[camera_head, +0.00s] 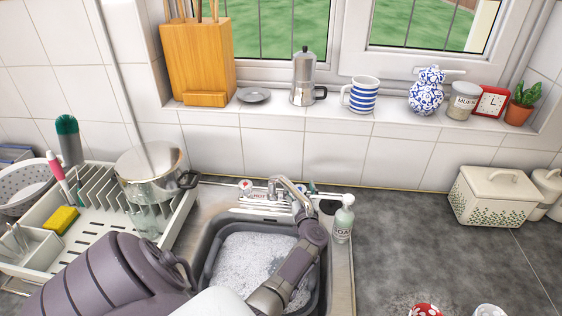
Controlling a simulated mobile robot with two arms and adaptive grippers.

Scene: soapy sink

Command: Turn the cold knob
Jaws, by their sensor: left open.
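The chrome tap (275,186) stands at the back of the sink (238,207). A knob with a red mark (246,186) is on its left. A small knob (313,187) shows on the right side of the tap, apparently the cold one, partly hidden behind my left gripper. My left gripper (300,198) is open at the end of my arm, which reaches up across the basin. It is close to the tap's right side; I cannot tell whether it touches the knob. My right gripper is out of view.
A soap bottle (343,222) stands right of the gripper, close to my arm. A grey basin (208,262) holds suds (245,258). A pot (150,172) sits on the dish rack (100,208) at the left. The counter (420,235) at the right is mostly clear.

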